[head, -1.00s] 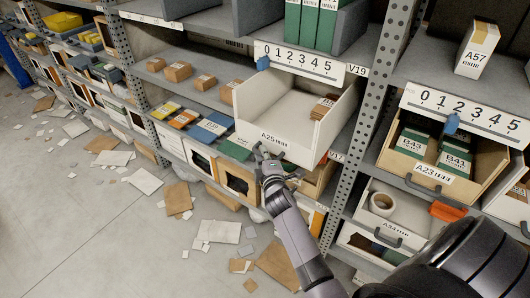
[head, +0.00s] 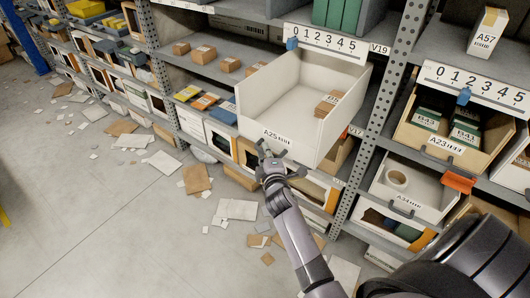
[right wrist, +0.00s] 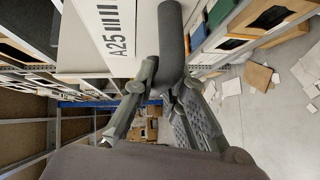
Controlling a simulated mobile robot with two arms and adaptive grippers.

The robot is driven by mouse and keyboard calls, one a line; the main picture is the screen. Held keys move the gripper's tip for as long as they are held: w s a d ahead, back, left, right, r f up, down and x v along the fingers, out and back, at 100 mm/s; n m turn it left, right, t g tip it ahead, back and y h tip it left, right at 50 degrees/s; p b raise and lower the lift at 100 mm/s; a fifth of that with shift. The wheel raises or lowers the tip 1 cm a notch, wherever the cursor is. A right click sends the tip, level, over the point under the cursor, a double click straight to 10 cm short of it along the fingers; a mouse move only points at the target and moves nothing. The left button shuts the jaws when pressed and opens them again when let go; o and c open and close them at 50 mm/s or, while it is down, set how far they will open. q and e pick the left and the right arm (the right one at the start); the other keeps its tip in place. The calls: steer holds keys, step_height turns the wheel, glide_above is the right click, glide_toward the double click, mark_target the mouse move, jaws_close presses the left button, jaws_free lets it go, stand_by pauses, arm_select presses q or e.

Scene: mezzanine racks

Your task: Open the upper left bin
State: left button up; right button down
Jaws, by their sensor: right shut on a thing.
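The white A25 bin (head: 255,118) stands pulled well out of the middle rack, its open top showing, with small brown boxes (head: 328,103) near its back. It is the upper left one of the bins under the number strips. My right gripper (head: 264,153) is at the lower front of this bin. In the right wrist view, the gripper (right wrist: 165,85) is shut on the dark bar handle (right wrist: 171,40), beside the A25 label. The handle is hidden behind the gripper in the head view. My left gripper is not in view.
Right of the post (head: 378,120) are the A23 bin (head: 440,142) with green boxes and the A34 bin (head: 405,190) with a tape roll. Number strips (head: 325,43) hang above. Cardboard and paper scraps (head: 197,179) litter the floor; the floor at left is otherwise clear.

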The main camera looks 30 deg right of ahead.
steer(key=c, duration=1.6)
jaws_free()
steer(key=v, duration=0.7)
steer(key=shift+s, duration=0.25)
